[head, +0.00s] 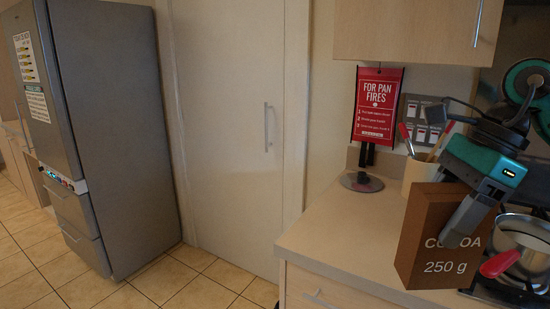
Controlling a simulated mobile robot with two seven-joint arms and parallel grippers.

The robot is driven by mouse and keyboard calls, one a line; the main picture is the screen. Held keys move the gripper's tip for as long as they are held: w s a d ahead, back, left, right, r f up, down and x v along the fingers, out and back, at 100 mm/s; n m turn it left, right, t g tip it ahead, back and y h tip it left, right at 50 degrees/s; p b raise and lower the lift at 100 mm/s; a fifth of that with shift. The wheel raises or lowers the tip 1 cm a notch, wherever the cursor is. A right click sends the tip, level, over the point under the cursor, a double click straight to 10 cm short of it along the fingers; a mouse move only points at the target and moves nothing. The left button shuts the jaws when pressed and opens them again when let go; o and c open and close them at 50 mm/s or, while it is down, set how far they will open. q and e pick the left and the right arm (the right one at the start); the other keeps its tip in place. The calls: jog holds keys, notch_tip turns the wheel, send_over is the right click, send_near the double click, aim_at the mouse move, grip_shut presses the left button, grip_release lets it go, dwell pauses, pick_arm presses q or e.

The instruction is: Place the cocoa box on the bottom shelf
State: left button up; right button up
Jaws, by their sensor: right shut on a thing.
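The cocoa box (415,240) is brown with white lettering reading "250 g". It is at the lower right of the head view, in front of the counter's right part. My right gripper (468,217) comes in from the right and is shut on the cocoa box, with a grey finger across its front face. I cannot tell whether the box touches the counter. My left gripper is not in view. No bottom shelf can be made out; a tall pale door (230,130) in the middle is closed.
The counter (335,225) has free room left of the box. A grey fridge (110,140) is at left, with clear tiled floor between.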

aim_at(405, 282)
jog(key=a+f+n+g, duration=0.1)
jog(key=f+n, duration=0.2)
jog(key=a+f+n+g, duration=0.1)
jog(key=f+n, duration=0.2)
jog(key=a+f+n+g+h, duration=0.1)
jog(key=f+n, duration=0.2)
jog(key=shift+s, duration=0.1)
notch_tip(405, 282, down, 9)
jog(key=s+a+n+g+h, duration=0.1)
jog(key=s+n+h, duration=0.1)
jog(key=n, duration=0.7)
jog(key=shift+a+g+h, duration=0.2)
jog(key=shift+g+h, duration=0.1)
jog(key=shift+h, duration=0.5)
